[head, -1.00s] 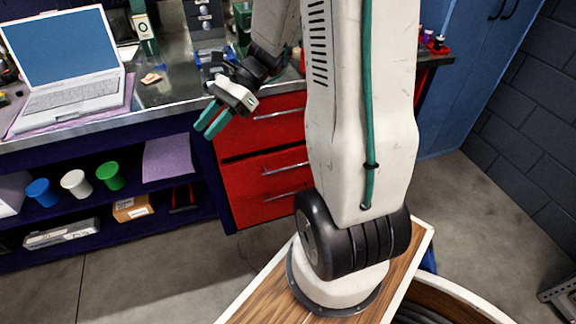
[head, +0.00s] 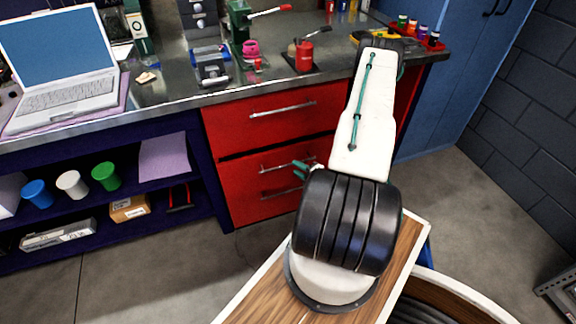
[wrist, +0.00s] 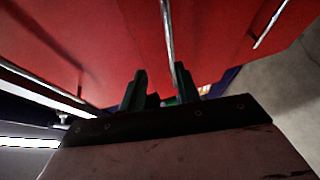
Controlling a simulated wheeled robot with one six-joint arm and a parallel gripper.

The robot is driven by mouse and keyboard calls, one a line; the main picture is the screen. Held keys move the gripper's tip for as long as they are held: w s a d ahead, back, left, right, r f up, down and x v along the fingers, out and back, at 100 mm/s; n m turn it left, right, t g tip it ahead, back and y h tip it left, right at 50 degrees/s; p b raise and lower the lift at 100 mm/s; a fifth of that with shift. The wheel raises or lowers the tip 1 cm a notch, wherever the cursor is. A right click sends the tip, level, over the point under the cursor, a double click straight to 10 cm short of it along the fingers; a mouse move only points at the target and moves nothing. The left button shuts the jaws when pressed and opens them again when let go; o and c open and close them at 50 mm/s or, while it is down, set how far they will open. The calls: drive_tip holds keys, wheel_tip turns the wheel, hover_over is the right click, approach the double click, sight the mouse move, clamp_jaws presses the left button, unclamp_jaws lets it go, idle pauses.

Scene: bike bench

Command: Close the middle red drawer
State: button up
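The middle red drawer (head: 238,168) is in the bench's red cabinet, between the top drawer (head: 235,122) and the lower drawer (head: 245,208). A dark gap runs along its upper edge; how far it stands out I cannot tell. Its bar handle (head: 275,166) ends near my gripper (head: 302,170), whose green fingertips show beside my arm; the rest is hidden. In the wrist view my gripper (wrist: 161,80) is open, fingers pointing at the red fronts. A metal bar handle (wrist: 167,30) lines up between the fingers; contact is not clear.
An open shelf with cups (head: 105,176) is left of the drawers. A blue cabinet (head: 440,110) stands right. The floor (head: 170,275) before the shelf is clear.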

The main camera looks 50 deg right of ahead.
sight(289, 165)
drive_tip(key=shift+m+g+h, duration=0.3)
drive_tip(key=shift+m+h, duration=0.1)
drive_tip(key=shift+m, duration=0.1)
drive_tip(key=x, duration=0.2)
drive_tip(key=f+x, duration=0.1)
drive_tip(key=x, duration=0.4)
drive_tip(key=shift+s+d+f, duration=0.2)
drive_tip(key=shift+f, duration=0.15)
clamp_jaws()
drive_tip(key=shift+w, duration=0.1)
